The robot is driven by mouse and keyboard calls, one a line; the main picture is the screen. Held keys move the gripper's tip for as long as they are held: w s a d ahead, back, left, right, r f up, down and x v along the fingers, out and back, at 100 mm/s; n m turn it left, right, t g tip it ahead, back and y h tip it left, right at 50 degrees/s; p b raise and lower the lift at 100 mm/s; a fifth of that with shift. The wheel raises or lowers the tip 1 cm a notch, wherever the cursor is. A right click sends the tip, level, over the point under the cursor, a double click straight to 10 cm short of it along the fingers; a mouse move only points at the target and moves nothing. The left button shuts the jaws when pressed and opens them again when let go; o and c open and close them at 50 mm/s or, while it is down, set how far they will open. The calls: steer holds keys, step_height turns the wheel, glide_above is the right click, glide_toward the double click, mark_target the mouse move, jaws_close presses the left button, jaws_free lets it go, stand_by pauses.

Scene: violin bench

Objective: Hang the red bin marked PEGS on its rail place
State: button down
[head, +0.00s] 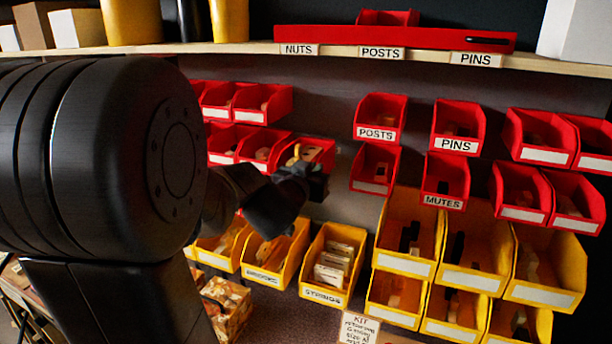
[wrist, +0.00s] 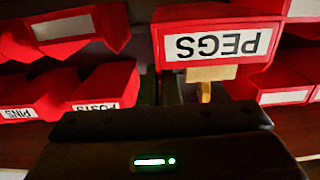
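The red PEGS bin (head: 321,149) is in front of the dark wall, between the left red bins and the POSTS bin, its front hidden behind my gripper in the head view. In the wrist view the PEGS bin (wrist: 177,16) is upside down in the picture, its label facing the camera. My gripper (head: 297,160) is at the bin's front lip. The far finger is hidden. Whether the bin touches a rail cannot be told.
Red bins (head: 262,104) hang at left; POSTS (head: 378,134), PINS (head: 456,145) and MUTES (head: 443,202) bins hang at right. Bare wall shows above the PEGS bin. Yellow bins (head: 323,295) stand below. A shelf with a red tray (head: 395,37) runs above.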

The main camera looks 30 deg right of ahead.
mark_target(325, 165)
steer(key=shift+x, duration=2.25)
steer(key=shift+r+p+x, duration=0.15)
steer(key=shift+p+x, duration=0.05)
steer(key=shift+x, duration=0.55)
steer(key=shift+r+p+x, duration=0.15)
steer(key=shift+p+x, duration=0.05)
steer(key=shift+x, duration=0.6)
stand_by(1.1)
steer(key=shift+f+b, duration=0.8)
steer(key=shift+f, duration=0.2)
stand_by(0.4)
steer(key=c, duration=1.6)
jaws_free()
steer(key=shift+o, duration=0.2)
steer(key=shift+s+a, duration=0.1)
steer(key=shift+s, duration=0.05)
steer(key=v, duration=1.3)
steer(key=shift+s+a, duration=0.15)
steer(key=shift+a, duration=0.1)
steer(key=shift+r, duration=0.15)
